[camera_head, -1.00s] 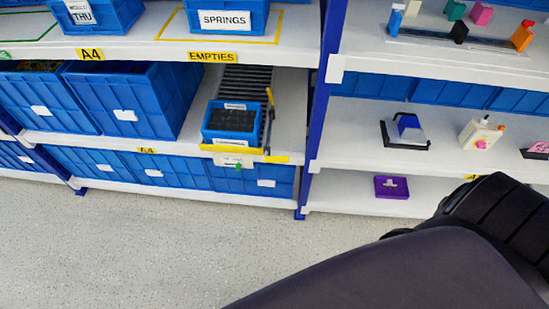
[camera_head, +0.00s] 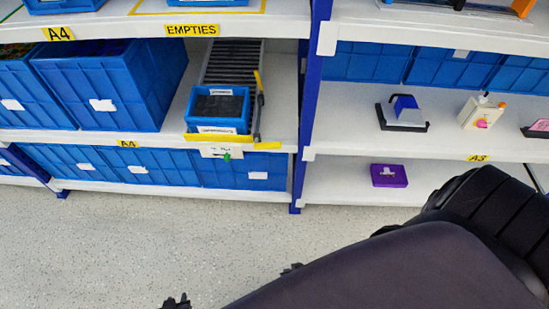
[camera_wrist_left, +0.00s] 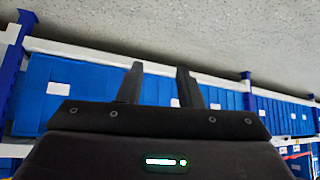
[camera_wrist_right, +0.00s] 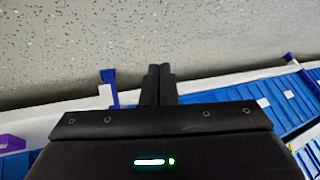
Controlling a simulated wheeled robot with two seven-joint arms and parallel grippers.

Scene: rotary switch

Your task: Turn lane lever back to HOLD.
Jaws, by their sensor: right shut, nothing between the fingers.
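The roller lane (camera_head: 232,62) slopes down the middle shelf under the EMPTIES label, with a blue bin (camera_head: 196,125) at its front end. A yellow upright lever-like bar (camera_head: 259,82) stands at the lane's right side. A white plate with a small green part (camera_head: 227,155) sits below the lane's front edge; its markings are too small to read. My left gripper (camera_head: 177,302) just shows at the bottom edge; its fingers stand apart and empty in the left wrist view (camera_wrist_left: 160,85). My right gripper (camera_head: 290,268) is mostly hidden behind my arm; its fingers are together and empty in the right wrist view (camera_wrist_right: 158,85).
Large blue bins (camera_head: 110,85) stand left of the lane, with more on the bottom shelf. A blue rack post (camera_head: 307,110) separates the right bay, which holds a purple box (camera_head: 388,176) and small devices. The floor (camera_head: 120,240) in front is clear.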

